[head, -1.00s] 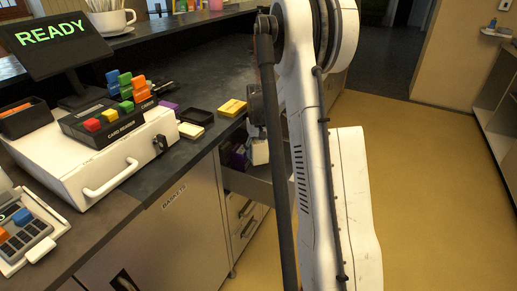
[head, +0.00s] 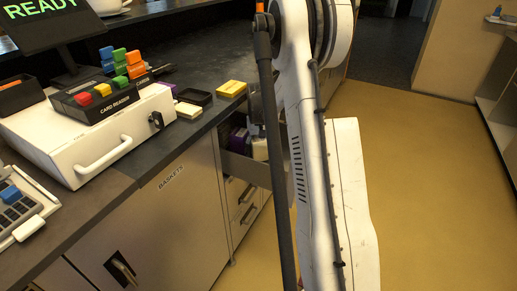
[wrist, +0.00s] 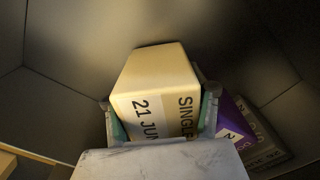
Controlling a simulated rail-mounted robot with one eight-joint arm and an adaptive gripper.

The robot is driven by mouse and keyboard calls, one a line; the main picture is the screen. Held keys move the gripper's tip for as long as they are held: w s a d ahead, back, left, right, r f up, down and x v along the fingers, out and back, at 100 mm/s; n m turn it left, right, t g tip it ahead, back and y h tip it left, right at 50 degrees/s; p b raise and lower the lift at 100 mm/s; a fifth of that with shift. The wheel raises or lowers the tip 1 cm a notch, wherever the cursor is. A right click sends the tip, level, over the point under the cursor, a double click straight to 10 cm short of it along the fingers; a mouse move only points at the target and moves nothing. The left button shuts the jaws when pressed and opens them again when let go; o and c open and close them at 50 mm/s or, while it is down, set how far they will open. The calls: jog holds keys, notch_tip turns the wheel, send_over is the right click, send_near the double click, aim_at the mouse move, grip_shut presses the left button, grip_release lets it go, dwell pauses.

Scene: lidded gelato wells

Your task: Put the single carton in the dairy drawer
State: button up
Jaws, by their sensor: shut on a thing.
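The single carton is cream, with dark "SINGLE" and "21 JUN" print, in the middle of the wrist view (wrist: 158,85). My gripper (wrist: 158,118) is shut on it, with a teal-padded finger on each side. In the head view the pale carton (head: 260,149) shows beside my arm, within the open drawer (head: 247,169) under the counter. In the wrist view grey drawer walls (wrist: 65,60) surround the carton. Whether its base touches the drawer floor is hidden.
A purple carton (wrist: 233,120) stands close to the right finger, with a dark printed box (wrist: 262,135) beyond it. The counter above the drawer holds a yellow block (head: 232,88) and a black tray (head: 194,97). Shut drawers (head: 246,203) lie below.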

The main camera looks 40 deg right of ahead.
jog(key=shift+f+b, duration=0.3)
jog(key=shift+f, duration=0.05)
dwell(0.4)
jog(key=o, duration=1.6)
jog(key=shift+r, duration=0.1)
notch_tip(320, 180, up, 12)
jog(key=shift+f, duration=0.1)
